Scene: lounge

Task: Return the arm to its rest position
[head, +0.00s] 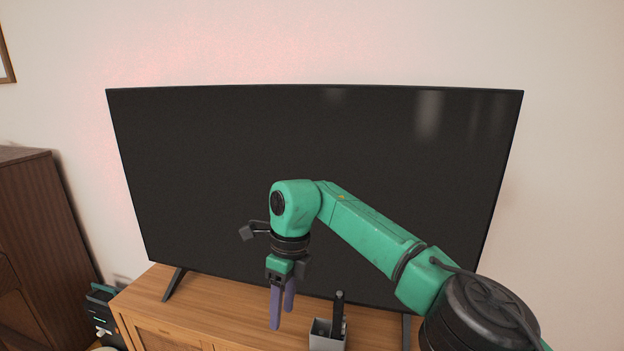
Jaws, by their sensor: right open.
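My right arm comes in from the lower right, green with dark joints, and bends over the wooden TV stand (210,303). My right gripper (281,318) points down with its two purple fingers a little apart. Nothing shows between them. It hangs in front of the television and to the left of a small grey holder (327,337), which has dark upright items (339,308) in it. The gripper appears apart from the holder. My left gripper is not in view.
A large dark television (210,170) stands on the wooden stand, close behind my arm. A dark brown cabinet (35,230) stands at the left. A dark and green device (101,312) is between the cabinet and the stand. The stand's left top is clear.

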